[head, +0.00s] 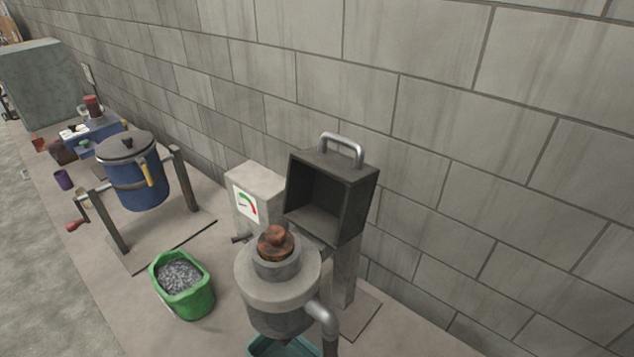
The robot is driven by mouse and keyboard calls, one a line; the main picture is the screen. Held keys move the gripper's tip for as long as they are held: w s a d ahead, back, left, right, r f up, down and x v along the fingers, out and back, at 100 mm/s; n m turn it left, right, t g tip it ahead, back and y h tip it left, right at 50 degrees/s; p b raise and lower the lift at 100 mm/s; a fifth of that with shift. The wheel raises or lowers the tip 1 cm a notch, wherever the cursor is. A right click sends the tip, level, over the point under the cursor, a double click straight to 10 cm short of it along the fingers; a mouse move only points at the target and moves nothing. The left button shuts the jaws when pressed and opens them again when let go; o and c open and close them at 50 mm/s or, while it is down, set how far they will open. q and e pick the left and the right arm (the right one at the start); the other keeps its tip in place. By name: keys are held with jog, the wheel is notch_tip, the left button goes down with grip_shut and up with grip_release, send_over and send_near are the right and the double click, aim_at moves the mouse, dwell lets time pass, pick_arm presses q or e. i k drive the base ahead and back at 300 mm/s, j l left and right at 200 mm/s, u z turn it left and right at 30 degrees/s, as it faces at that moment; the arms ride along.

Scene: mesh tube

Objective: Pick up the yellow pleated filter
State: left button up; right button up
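I cannot make out a yellow pleated filter in the head view. A small yellow piece (148,174) shows on the side of a blue drum and looks like a handle or latch. A rusty brown knobbed part (276,241) sits in the collar on top of a grey round machine (272,288). An open dark box (322,203) with a metal handle on top stands behind the machine and looks empty. Neither of my grippers is in view.
The blue drum (136,188) hangs in a stand with a crank. A green sack of grey bits (182,284) stands in front. A gauge box (256,196) is near the block wall (480,130). Small clutter and a grey-green cabinet (42,82) are at far left.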

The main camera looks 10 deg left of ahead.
aim_at(276, 244)
jog(key=i+j+u, duration=0.2)
jog(key=u, duration=0.15)
jog(key=i+j+u, duration=0.15)
jog(key=i+u, duration=0.2)
jog(key=k+j, duration=0.05)
